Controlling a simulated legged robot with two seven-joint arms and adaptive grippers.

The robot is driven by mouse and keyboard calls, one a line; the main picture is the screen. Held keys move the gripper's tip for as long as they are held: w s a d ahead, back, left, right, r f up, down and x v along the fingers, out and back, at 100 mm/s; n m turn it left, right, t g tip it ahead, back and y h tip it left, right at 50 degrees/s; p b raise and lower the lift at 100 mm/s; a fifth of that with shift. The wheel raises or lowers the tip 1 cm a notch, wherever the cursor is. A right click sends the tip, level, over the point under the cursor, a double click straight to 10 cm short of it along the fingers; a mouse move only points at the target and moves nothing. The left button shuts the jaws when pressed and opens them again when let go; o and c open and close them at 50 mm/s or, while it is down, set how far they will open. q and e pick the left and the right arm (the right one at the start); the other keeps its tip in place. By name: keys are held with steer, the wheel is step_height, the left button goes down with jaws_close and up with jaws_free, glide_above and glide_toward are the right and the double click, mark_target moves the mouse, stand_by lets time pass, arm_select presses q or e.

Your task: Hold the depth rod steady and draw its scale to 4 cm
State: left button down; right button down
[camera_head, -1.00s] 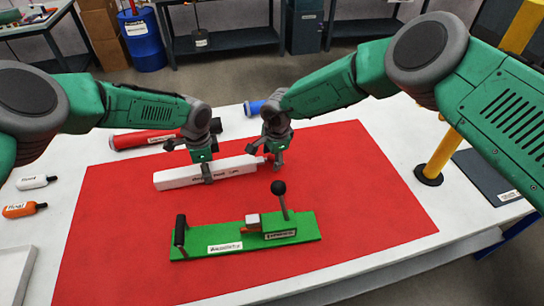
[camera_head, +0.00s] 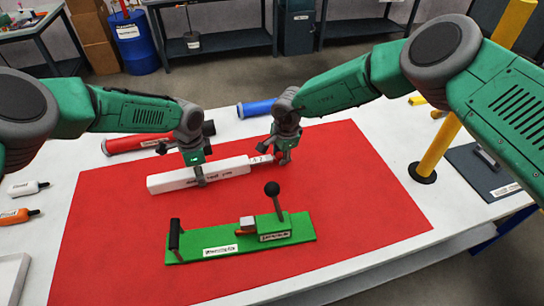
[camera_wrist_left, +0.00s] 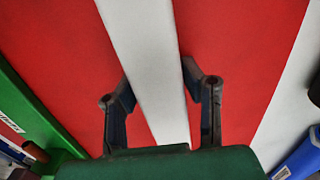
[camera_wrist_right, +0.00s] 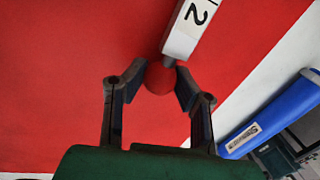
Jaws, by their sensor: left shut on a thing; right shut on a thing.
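The depth rod's long white body (camera_head: 170,182) lies on the red mat (camera_head: 350,190) behind a green fixture. My left gripper (camera_head: 200,179) is shut across the body's middle; in the left wrist view its fingers sit either side of the white body (camera_wrist_left: 150,70). A narrower white scale (camera_head: 261,160) sticks out of the body's right end. In the right wrist view the scale (camera_wrist_right: 187,35) shows a black "2" close to the red end knob (camera_wrist_right: 160,77). My right gripper (camera_head: 283,159) is shut on that knob. I cannot read the exact drawn length.
The green fixture (camera_head: 190,250) with a black-ball lever stands in front of the rod. A red tube (camera_head: 130,143) and a blue tube (camera_head: 256,108) lie behind. A yellow post (camera_head: 437,150) stands at right. The mat's right part is clear.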

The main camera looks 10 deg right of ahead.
steer(key=shift+a, duration=0.15)
steer(key=c, duration=1.2)
jaws_free()
steer(key=shift+a, duration=0.1)
steer(key=shift+r, duration=0.1)
steer(key=r, duration=0.3)
steer(key=s+r, duration=0.1)
steer(key=r, duration=0.3)
steer(key=s+r, duration=0.1)
steer(key=r, duration=0.3)
steer(key=shift+s+d+r, duration=0.1)
steer(key=shift+d+r, duration=0.15)
steer(key=shift+d, duration=0.1)
